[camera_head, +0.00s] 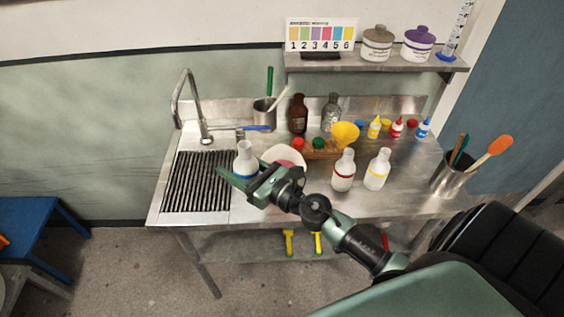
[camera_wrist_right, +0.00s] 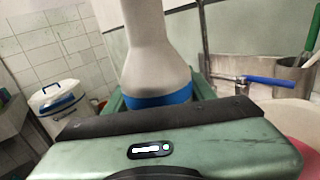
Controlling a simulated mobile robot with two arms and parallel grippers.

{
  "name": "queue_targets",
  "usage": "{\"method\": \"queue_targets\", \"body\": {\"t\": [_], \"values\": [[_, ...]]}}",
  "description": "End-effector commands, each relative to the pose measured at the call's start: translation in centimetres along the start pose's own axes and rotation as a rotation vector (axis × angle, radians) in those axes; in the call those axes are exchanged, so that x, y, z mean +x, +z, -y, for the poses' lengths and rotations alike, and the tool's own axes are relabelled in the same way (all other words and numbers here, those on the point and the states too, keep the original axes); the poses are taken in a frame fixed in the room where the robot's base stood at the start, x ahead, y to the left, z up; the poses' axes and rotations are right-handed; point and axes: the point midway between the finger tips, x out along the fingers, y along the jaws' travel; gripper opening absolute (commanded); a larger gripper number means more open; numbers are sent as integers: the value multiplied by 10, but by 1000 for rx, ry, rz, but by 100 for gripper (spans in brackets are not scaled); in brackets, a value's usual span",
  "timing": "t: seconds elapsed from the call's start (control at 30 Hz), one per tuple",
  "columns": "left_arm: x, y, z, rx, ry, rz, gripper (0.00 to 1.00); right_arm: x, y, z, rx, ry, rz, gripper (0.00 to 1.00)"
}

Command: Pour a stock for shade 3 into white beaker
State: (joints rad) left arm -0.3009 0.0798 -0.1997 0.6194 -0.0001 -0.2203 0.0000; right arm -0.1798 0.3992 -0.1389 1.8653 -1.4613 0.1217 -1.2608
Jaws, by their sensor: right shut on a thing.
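My right gripper (camera_head: 246,180) is shut on a white bottle with a blue band (camera_head: 245,159), at the sink's right edge. The bottle is upright and its blue band also shows in the wrist view (camera_wrist_right: 158,98). A white bowl-like vessel with pink inside (camera_head: 290,153) stands just right of it, partly hidden by my gripper; I cannot tell if it is the white beaker. A red-banded white bottle (camera_head: 343,170) and a yellow-banded white bottle (camera_head: 377,169) stand further right. A colour chart (camera_head: 320,34) numbered 1 to 6 stands on the shelf. My left gripper is not in view.
The sink grate (camera_head: 196,182) and tap (camera_head: 186,95) are at left. Behind stand a metal pot (camera_head: 263,117), a brown bottle (camera_head: 298,114), a clear bottle (camera_head: 331,112), a yellow funnel (camera_head: 345,133) and small dropper bottles. A utensil pot (camera_head: 449,179) stands at right.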

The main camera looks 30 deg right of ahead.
Motion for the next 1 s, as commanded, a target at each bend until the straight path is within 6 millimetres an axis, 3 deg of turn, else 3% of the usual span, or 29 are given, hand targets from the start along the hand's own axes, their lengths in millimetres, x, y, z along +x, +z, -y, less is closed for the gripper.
{"method": "queue_targets", "body": {"t": [1.0], "values": [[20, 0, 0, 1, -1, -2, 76, -2, 15, 10, 490, 0, 113, 1]]}}
